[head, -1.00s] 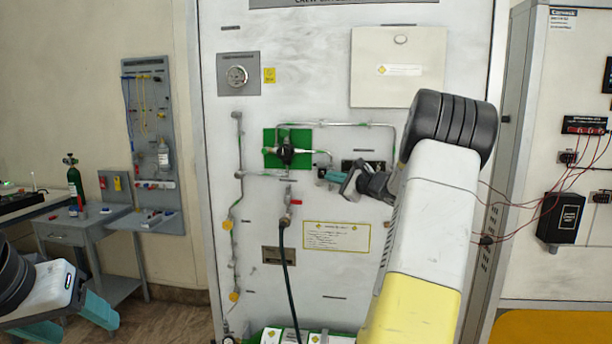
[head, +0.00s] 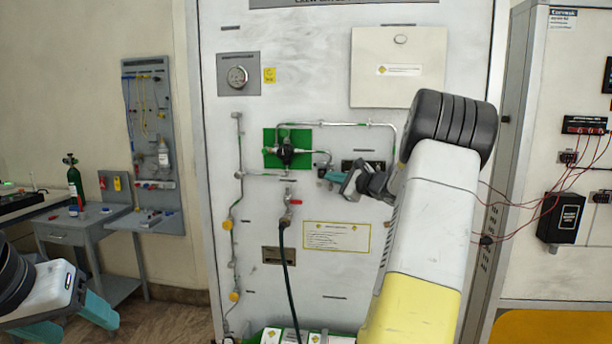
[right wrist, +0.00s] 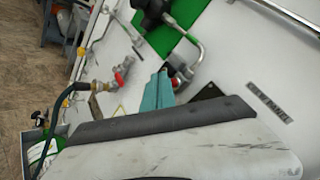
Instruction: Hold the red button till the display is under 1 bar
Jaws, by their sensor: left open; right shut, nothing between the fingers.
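My right gripper (head: 327,174) is shut with nothing between its fingers. Its teal fingertips are at the white panel (head: 340,280), just right of and below the green plate (head: 270,157). In the right wrist view the fingertips (right wrist: 157,92) are close to the panel beside a metal pipe fitting; I cannot tell whether they touch. A dark strip (head: 373,165) behind the gripper is partly covered, and no digits can be read. My left gripper (head: 68,320) is open and empty at the lower left.
A red-handled valve (head: 294,201) with a black hose (head: 287,265) is below the green plate. Pipes run around it. A grey workbench (head: 80,222) stands left.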

